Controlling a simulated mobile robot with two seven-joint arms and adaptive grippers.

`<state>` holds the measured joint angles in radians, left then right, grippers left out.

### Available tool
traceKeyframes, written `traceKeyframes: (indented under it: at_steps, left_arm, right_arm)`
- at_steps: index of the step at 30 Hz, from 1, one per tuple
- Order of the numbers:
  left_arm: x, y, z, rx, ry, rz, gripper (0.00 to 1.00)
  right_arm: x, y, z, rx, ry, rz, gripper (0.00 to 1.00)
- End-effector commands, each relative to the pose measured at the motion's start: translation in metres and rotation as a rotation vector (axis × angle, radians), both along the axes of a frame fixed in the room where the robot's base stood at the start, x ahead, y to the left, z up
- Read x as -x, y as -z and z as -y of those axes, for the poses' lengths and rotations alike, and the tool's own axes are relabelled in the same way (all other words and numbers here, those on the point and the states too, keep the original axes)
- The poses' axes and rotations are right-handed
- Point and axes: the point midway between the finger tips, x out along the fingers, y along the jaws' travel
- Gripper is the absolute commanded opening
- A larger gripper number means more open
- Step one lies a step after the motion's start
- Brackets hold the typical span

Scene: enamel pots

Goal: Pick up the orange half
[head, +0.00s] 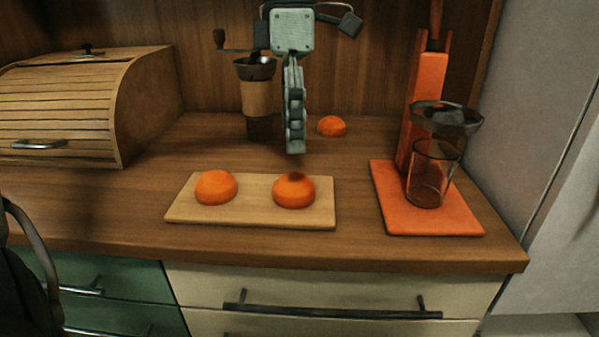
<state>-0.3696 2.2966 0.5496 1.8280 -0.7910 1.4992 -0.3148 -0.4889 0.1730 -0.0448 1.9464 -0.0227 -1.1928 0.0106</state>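Three orange halves show in the head view, dome side up. One orange half (216,187) sits on the left of a light wooden board (255,214). Another orange half (294,192) sits on the board's right, with a dark shadow on its top. A third orange half (331,126) lies on the counter farther back. A gripper, which I take to be my right one (296,148), points down above the board's right half, apart from it. Its fingers are seen edge-on, overlapping, so their opening is hidden. My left gripper is not in view.
An orange press (420,110) with a glass (428,190) on its base stands at the right. A coffee grinder (257,98) stands behind the gripper. A wooden bread box (90,105) is at the left. Counter between the bread box and board is clear.

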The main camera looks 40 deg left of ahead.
Motion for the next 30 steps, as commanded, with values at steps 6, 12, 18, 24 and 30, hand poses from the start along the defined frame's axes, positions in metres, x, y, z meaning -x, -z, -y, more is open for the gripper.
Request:
traceKeyframes:
  at_steps: [6, 12, 18, 24, 30]
  left_arm:
    - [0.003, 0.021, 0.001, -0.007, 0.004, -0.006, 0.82]
    - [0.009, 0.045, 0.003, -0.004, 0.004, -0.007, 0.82]
    - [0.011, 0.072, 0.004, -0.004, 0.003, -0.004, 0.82]
    - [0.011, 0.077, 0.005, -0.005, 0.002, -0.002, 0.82]
    - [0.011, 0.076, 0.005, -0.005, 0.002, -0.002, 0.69]
  right_arm:
    - [0.003, 0.002, 0.001, 0.002, 0.0, -0.008, 0.4]
    - [0.004, 0.001, 0.001, 0.001, -0.002, -0.003, 0.4]
    - [0.007, 0.013, 0.001, -0.003, -0.003, -0.017, 0.4]
    - [0.006, 0.015, 0.0, -0.005, -0.005, -0.016, 0.4]
    - [0.004, 0.013, -0.002, -0.007, -0.004, -0.01, 0.4]
